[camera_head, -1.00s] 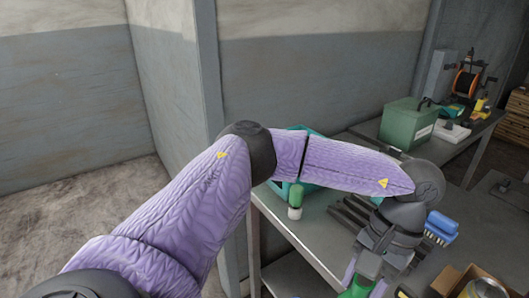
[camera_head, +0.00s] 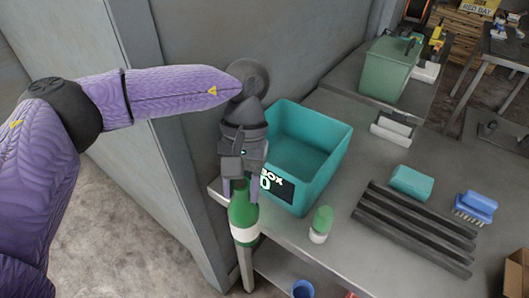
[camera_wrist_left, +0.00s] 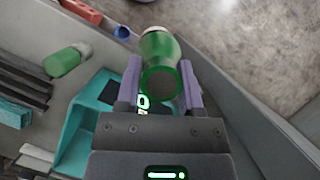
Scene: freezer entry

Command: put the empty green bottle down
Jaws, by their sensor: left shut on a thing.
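The green bottle (camera_head: 243,212) with a white band hangs upright in my left gripper (camera_head: 240,190), in front of the table's left corner in the head view. My left gripper is shut on the bottle's upper part. In the left wrist view the bottle (camera_wrist_left: 160,55) sits between the two purple fingers of the gripper (camera_wrist_left: 160,85), with floor showing beyond it. Whether the bottle's base is over the table or beyond its edge is hard to tell; it appears at the edge. My right gripper is not in view.
The grey table (camera_head: 345,260) holds a teal box (camera_head: 325,165) just right of the gripper, a green-and-white bottle (camera_head: 320,225), dark slats (camera_head: 415,230), a teal block (camera_head: 412,181) and a blue brush (camera_head: 477,205). A grey wall post stands at the left.

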